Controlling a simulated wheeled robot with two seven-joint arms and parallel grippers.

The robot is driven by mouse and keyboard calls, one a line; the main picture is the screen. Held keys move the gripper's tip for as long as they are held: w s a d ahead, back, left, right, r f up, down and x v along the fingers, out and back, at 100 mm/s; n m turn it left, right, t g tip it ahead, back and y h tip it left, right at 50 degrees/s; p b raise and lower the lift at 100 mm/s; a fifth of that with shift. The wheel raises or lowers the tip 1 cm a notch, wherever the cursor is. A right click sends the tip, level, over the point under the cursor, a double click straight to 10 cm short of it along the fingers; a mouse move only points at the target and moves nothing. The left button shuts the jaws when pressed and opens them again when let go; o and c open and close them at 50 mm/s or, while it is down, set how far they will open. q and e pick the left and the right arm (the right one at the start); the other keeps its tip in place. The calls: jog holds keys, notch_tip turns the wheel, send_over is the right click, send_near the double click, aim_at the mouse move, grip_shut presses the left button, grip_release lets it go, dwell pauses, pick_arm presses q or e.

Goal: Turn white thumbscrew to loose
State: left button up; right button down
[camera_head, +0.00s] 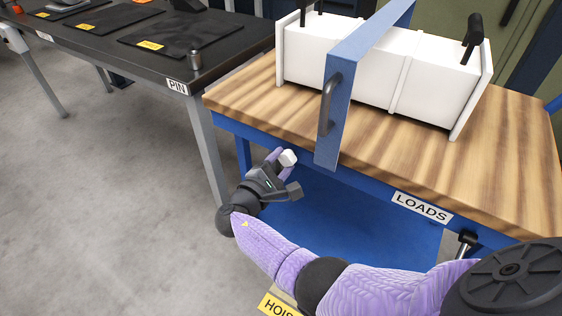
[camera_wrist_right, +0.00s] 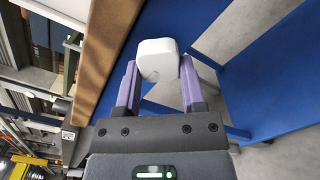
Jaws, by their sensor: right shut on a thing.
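The white thumbscrew (camera_head: 288,158) shows at the front edge of the blue workbench, just left of the foot of the blue strap bar (camera_head: 343,110). In the right wrist view it is a white rounded block (camera_wrist_right: 158,60) between the two purple fingers. My right gripper (camera_head: 281,157) is shut on it, with a finger on each side; the wrist view shows the gripper (camera_wrist_right: 158,80) close up. What lies behind the thumbscrew is hidden. My left gripper is not in view.
A white box-shaped load (camera_head: 430,70) stands on the wooden top (camera_head: 240,100) of the bench marked LOADS. A blue lower shelf (camera_head: 350,215) lies under it. A dark table (camera_head: 100,35) marked PIN, with a small metal pin (camera_head: 195,60), stands at the left. Grey floor (camera_head: 100,200) is clear.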

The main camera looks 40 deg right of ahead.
jog(key=c, duration=0.6)
grip_release()
jog(key=o, duration=0.4)
pick_arm(q)
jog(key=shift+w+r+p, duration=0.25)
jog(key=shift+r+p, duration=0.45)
jog(key=shift+p, duration=0.05)
pick_arm(e)
jog(key=v, duration=1)
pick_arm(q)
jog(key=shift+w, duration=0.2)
